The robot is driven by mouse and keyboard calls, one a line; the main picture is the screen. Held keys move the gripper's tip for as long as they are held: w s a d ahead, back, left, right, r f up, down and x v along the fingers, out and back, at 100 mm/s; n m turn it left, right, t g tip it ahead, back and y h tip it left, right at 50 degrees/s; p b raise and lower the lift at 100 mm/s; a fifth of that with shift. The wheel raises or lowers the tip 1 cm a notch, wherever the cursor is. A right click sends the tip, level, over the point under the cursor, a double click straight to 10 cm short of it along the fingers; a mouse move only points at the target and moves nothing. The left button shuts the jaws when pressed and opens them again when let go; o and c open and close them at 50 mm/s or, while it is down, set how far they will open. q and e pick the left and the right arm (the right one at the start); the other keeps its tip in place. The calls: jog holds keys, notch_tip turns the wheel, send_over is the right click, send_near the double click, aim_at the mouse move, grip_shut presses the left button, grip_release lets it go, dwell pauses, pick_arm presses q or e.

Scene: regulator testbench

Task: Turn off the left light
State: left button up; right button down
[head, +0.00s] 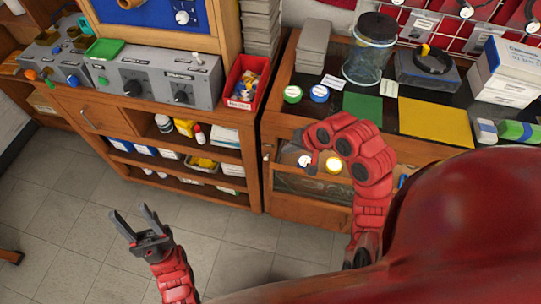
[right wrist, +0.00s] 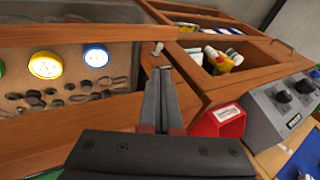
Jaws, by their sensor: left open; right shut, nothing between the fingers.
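No part is clearly marked as the left light. A round white-faced fitting (head: 304,160) and a yellow-rimmed one (head: 334,165) show on the right-hand cabinet's front. The right wrist view shows a yellow-rimmed round fitting (right wrist: 45,65) and a blue-rimmed one (right wrist: 96,57) side by side; whether either is lit is unclear. My left gripper (head: 135,220) is open and empty over the floor, in front of the shelf.
A grey control box (head: 160,77) with black knobs and a red bin (head: 246,82) stand on the left bench. Green (head: 292,94) and blue (head: 319,93) round pieces lie on the right bench's top near a glass jar (head: 370,50).

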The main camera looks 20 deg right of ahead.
aim_at(267, 159)
jog(key=p+x, duration=0.1)
jog(key=x, duration=1.2)
jog(key=shift+w+f, duration=0.15)
jog(key=shift+f, duration=0.25)
jog(key=shift+a, duration=0.1)
jog(key=shift+s+a+f+p, duration=0.15)
jog(key=shift+s+f+p, duration=0.1)
jog(key=shift+s+p, duration=0.1)
jog(key=shift+w, duration=0.1)
jog(key=shift+r+p, duration=0.75)
jog(key=shift+r, duration=0.1)
